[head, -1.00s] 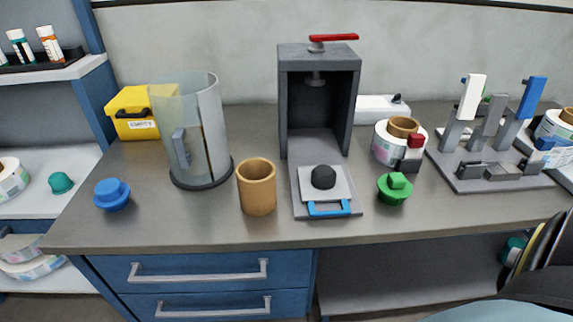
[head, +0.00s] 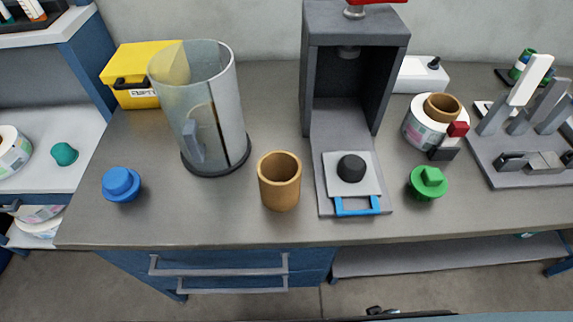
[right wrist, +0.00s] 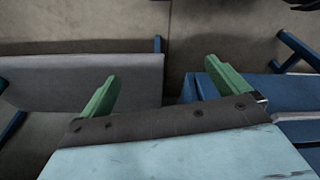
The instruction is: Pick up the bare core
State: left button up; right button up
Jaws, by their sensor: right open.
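The bare core (head: 279,182) is a brown, open-topped tube standing upright on the counter in the head view, between the clear cylinder and the dark press. Nothing touches it. My right gripper (right wrist: 168,85) shows in the right wrist view with its two green fingers wide apart and nothing between them. Below it are the floor, a grey shelf and blue furniture; the core is not in that view. Neither gripper's fingers can be made out in the head view.
A clear cylinder (head: 221,110) stands left of the core and a dark press (head: 342,120) right of it. A blue knob (head: 121,185), a green knob (head: 428,183), a label reel (head: 421,125) and a grey stand (head: 510,177) are also on the counter. The counter's front strip is clear.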

jog(key=w+a+r+t+p, duration=0.1)
jog(key=w+a+r+p, duration=0.15)
jog(key=r, duration=0.85)
jog(key=w+a+r+t+y+p, duration=0.1)
jog(key=w+r+p, duration=0.25)
jog(key=r, duration=0.75)
jog(key=w+a+r+t+p, duration=0.1)
jog(key=w+a+r+p, duration=0.15)
jog(key=r, duration=0.75)
jog(key=n+t+y+p, duration=0.2)
jog(key=n+t+y, duration=0.2)
jog(key=t+y, duration=0.15)
send_near(292, 184)
jog(key=shift+g+y, duration=0.25)
jog(key=x, duration=0.9)
jog(key=shift+w+d+f, duration=0.1)
jog(key=shift+w+d, duration=0.05)
jog(key=shift+w, duration=0.25)
jog(key=shift+x, duration=2.75)
pick_arm(q)
notch_tip(292, 184, up, 12)
jog(key=w+d, duration=0.1)
jog(key=d, duration=0.1)
jog(key=shift+w, duration=0.2)
pick_arm(e)
jog(key=c, duration=0.9)
